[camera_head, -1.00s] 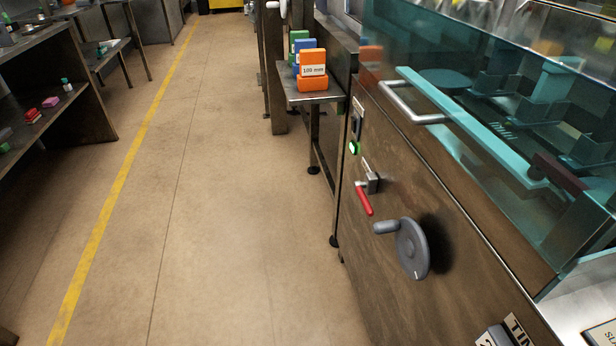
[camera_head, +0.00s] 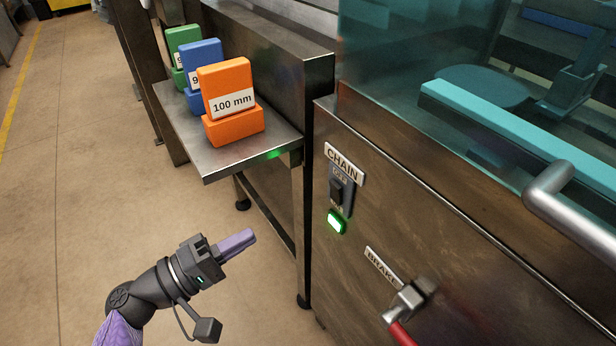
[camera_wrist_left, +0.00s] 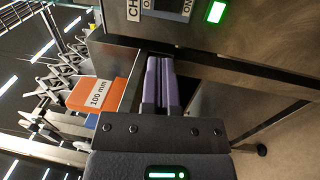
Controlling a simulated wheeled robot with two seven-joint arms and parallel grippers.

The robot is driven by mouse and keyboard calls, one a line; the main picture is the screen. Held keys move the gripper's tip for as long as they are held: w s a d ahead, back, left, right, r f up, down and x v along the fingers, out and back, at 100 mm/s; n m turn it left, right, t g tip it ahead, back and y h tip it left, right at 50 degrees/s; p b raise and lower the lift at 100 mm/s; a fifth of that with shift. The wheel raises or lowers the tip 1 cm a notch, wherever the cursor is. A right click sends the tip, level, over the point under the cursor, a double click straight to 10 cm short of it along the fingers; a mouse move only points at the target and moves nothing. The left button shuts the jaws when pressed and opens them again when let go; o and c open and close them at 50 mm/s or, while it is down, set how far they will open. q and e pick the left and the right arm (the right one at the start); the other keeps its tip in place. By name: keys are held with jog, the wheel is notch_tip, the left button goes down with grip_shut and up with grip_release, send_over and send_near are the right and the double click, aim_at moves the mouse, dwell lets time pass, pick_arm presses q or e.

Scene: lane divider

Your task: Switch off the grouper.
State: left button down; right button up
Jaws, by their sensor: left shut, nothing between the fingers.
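The grouper is the steel machine with a brown-grey front panel (camera_head: 450,270). A black switch (camera_head: 337,190) sits under a CHAIN label (camera_head: 345,164), and a lit green lamp (camera_head: 337,222) is just below it. The lever position on the switch is too small to tell. My left gripper (camera_head: 248,238) is shut and empty, left of and apart from the panel, pointing toward it. In the left wrist view, its purple fingers (camera_wrist_left: 160,62) lie together, with part of the switch plate (camera_wrist_left: 158,8) and the green lamp (camera_wrist_left: 216,12) at the top edge. My right gripper is not in view.
A red-handled brake lever (camera_head: 402,334) sticks out below the switch. A grey bar handle (camera_head: 570,205) juts out at right. A steel shelf (camera_head: 215,163) left of the panel holds orange (camera_head: 228,95), blue and green blocks. Floor at left is clear.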

pick_arm(q)
jog(key=b, duration=0.2)
send_near(333, 189)
jog(key=x, duration=0.7)
jog(key=shift+w+d, duration=0.1)
jog(key=shift+w, duration=0.05)
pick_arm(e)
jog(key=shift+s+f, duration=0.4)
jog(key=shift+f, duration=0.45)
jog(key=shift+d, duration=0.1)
